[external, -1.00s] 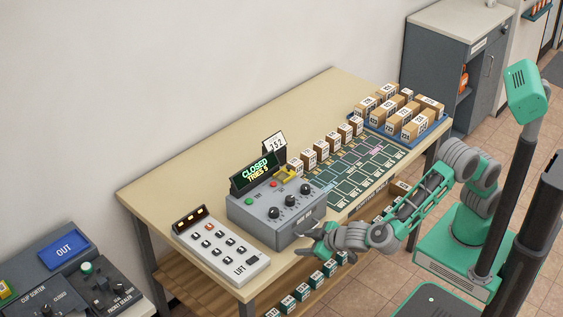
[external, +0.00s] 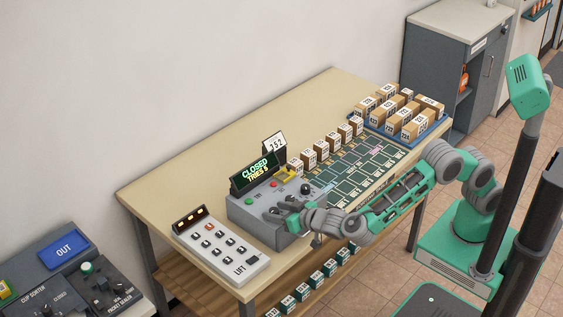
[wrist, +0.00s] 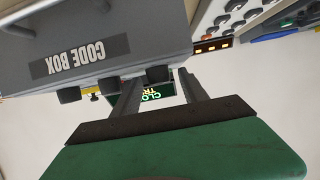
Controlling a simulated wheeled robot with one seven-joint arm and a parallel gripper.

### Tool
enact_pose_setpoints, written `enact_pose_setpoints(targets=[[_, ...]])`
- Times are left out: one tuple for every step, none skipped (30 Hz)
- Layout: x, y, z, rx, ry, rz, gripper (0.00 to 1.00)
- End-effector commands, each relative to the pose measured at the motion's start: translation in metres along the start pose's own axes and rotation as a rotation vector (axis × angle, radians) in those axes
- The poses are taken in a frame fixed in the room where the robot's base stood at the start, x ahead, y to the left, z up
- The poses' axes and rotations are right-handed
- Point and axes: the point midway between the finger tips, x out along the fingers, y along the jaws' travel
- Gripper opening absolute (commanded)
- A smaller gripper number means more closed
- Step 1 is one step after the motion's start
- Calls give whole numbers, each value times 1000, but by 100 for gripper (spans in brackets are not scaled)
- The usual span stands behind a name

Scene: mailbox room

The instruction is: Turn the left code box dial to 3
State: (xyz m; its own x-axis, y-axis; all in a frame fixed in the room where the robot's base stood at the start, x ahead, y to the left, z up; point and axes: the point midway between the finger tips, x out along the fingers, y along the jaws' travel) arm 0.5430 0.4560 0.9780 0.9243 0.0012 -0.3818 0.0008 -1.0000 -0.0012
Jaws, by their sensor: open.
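The grey code box (external: 242,213) stands on the table, its lit display (external: 257,172) reading CLOSED above a TRIES line. My gripper (external: 274,208) is open over the front of the box and hides the left and middle dials in the external view. The right dial (external: 305,188) stays visible there. The wrist view is upside down; the left dial (wrist: 158,74) shows between my two open fingers (wrist: 157,90). I cannot tell whether they touch it. The other two dials (wrist: 108,86) are outside the fingers. The left dial's pointer setting is not readable.
A lift keypad (external: 222,252) stands left of the box. A 152 card (external: 274,143) stands behind it. Small numbered boxes (external: 309,160) and green slots (external: 350,175) lie to the right. A blue tray (external: 381,128) of boxes is farther right. The table's back left is clear.

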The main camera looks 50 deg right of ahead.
Motion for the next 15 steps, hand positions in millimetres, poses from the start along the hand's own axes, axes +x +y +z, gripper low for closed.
enact_pose_setpoints(targets=[[0, 0, 0, 0, 0, 0, 50], [0, 0, 0, 0, 0, 0, 48], [0, 0, 0, -1, 0, 0, 45], [0, 0, 0, -1, 0, 0, 42], [0, 0, 0, -1, -1, 0, 40], [0, 0, 0, -1, -1, 1, 36], [0, 0, 0, -1, -1, 1, 34], [0, 0, 0, -1, -1, 1, 31], [0, 0, 0, -1, -1, 1, 28], [0, 0, 0, -1, -1, 1, 26], [0, 0, 0, -1, -1, 0, 23], [0, 0, 0, -1, -1, 0, 20], [0, 0, 0, -1, -1, 0, 18], [0, 0, 0, -1, -1, 0, 15], [0, 0, 0, -1, -1, 0, 12]])
